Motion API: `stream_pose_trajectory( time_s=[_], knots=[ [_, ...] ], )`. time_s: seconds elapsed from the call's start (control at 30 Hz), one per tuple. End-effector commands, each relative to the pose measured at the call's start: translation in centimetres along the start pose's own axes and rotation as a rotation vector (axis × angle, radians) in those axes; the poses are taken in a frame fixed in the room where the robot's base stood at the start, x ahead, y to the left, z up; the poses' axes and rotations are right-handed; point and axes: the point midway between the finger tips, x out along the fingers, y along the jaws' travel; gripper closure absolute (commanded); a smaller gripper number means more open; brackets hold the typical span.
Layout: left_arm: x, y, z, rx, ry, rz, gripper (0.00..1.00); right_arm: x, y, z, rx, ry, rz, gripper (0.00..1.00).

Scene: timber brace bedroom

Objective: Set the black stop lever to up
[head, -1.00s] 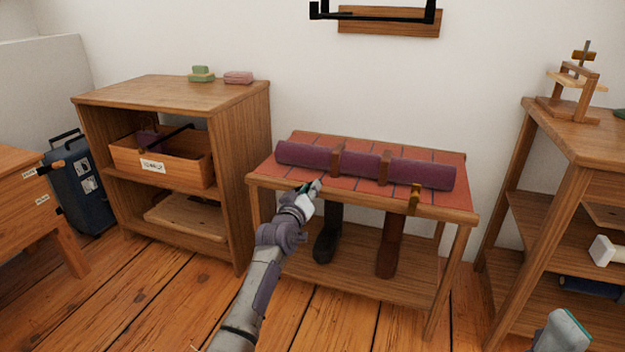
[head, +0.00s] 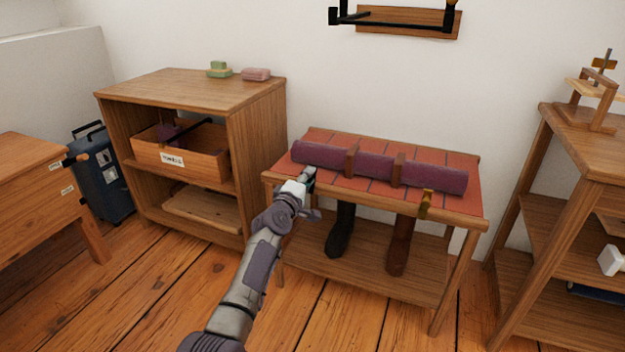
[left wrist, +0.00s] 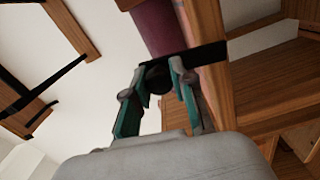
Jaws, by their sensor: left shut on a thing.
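My left gripper (head: 310,173) is at the front left edge of the red-tiled bench (head: 377,200), below the left end of the purple roll (head: 440,178). In the left wrist view, its teal-lined fingers (left wrist: 159,74) are shut on a round black knob (left wrist: 157,78), which I take for the black stop lever. A flat black bar (left wrist: 205,55) runs from beside the knob towards the bench edge. In the head view the gripper hides the lever, so I cannot tell its exact angle. My right gripper is out of view.
A brass-coloured lever (head: 426,204) sits at the bench's front right. A wooden cabinet (head: 262,125) is at left, a shelf unit (head: 525,190) at right. A black wall rack (head: 395,27) hangs above. The floor in front is clear.

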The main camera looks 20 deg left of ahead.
Motion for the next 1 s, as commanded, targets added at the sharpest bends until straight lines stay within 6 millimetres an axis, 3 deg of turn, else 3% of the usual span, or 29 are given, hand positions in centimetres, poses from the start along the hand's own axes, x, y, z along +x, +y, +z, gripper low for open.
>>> stream_pose_trajectory(
  time_s=[0.3, 0.87, 0.9, 1.0],
  knots=[
    [0.0, -0.11, -0.92, -0.121, 0.002, 0.0, 1.0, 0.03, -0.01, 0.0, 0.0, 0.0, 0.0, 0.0],
    [-0.01, -0.15, -1.1, -0.146, 0.002, 0.0, 1.0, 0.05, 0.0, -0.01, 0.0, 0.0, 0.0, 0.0],
    [-0.01, -0.14, -1.1, -0.146, 0.002, 0.0, 0.69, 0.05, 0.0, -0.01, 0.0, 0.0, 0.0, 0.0],
    [-0.01, -0.14, -1.08, -0.145, 0.002, 0.0, 0.52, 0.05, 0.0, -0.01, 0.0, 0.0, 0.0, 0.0]
  ],
)
